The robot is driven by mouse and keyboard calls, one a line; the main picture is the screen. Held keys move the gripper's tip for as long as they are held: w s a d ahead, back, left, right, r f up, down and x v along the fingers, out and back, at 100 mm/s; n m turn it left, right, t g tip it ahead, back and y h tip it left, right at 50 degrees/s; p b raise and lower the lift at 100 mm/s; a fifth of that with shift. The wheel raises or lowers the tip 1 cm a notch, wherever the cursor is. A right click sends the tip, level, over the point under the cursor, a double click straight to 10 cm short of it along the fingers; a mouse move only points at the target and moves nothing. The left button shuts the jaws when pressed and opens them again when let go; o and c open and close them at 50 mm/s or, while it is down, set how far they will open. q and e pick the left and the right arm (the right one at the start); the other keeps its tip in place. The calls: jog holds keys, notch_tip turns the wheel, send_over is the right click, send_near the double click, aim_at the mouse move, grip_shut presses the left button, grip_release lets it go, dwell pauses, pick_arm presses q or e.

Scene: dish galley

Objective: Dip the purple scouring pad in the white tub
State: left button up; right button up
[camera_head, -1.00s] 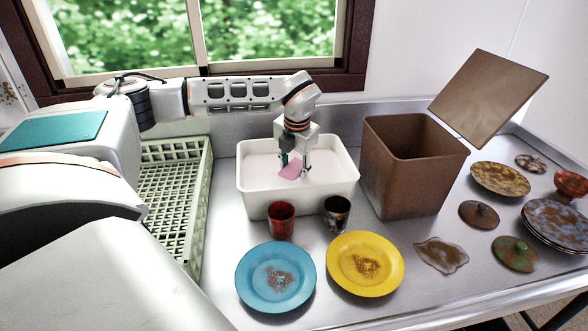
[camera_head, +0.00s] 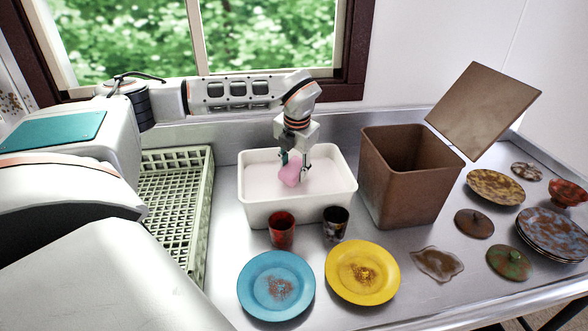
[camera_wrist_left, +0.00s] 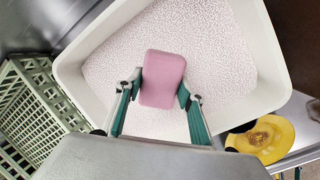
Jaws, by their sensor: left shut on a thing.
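The purple scouring pad (camera_head: 290,174) looks pinkish and is held between the fingers of my left gripper (camera_head: 296,168). In the left wrist view the pad (camera_wrist_left: 162,78) is clamped between the two fingertips of the gripper (camera_wrist_left: 160,92). The white tub (camera_head: 297,211) stands at the middle of the counter and holds pale, speckled contents; its wall also shows in the left wrist view (camera_wrist_left: 262,50). The pad is inside the tub's outline, over the pale contents. I cannot tell whether its lower edge touches them. My right gripper is not in view.
A green crate (camera_head: 205,200) stands left of the tub, and a brown bin (camera_head: 405,190) with a raised lid (camera_head: 484,110) stands right. Two cups (camera_head: 282,232) stand in front, with a blue plate (camera_head: 250,290) and a yellow plate (camera_head: 385,285). Several dirty dishes lie at right.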

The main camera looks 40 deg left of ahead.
aim_at(294, 167)
pick_arm(q)
jog(key=shift+r+p, duration=0.3)
jog(key=shift+r, duration=3.3)
